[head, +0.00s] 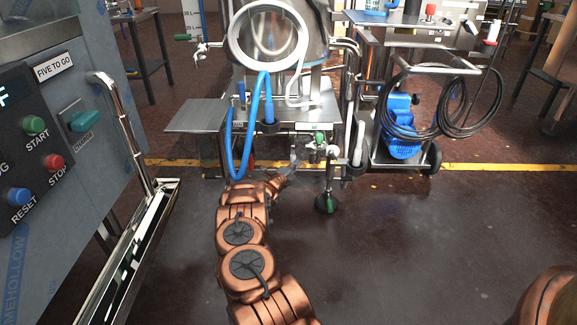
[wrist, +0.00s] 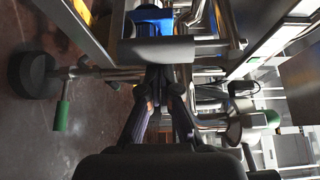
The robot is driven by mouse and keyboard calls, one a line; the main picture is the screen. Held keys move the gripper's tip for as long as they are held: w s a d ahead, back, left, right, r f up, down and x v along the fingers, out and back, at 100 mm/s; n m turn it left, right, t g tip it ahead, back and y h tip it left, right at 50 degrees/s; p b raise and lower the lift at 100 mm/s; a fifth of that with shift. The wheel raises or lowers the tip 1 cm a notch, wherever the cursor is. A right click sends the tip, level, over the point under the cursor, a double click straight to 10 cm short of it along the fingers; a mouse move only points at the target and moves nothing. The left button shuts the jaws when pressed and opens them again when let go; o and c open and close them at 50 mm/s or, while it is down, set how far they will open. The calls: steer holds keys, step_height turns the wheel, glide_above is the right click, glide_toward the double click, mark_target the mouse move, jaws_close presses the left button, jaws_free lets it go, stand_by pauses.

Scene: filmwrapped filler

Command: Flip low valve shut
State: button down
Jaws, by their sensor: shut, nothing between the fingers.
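The low valve shows in the head view as a green handle (head: 321,205) on a steel pipe that runs down from the cart to a black round end near the floor. In the wrist view, turned on its side, the green handle (wrist: 62,117) sits at the left, sticking out across the pipe. My gripper (head: 288,171) reaches towards the cart's lower front, left of the pipe and above the handle. In the wrist view my gripper (wrist: 161,98) is shut and empty, apart from the green handle. Its contact with the nearby fittings cannot be told.
Another green-handled valve (head: 320,138) sits higher on the cart. A blue hose (head: 240,150) loops down beside my arm. A control cabinet (head: 60,130) with a rail stands at left. A blue pump cart (head: 402,125) stands at right. The floor at front right is clear.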

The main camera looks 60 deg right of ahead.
steer(key=shift+a, duration=0.1)
stand_by(0.5)
steer(key=a, duration=1)
steer(key=shift+s, duration=0.35)
steer(key=shift+d+f, duration=0.1)
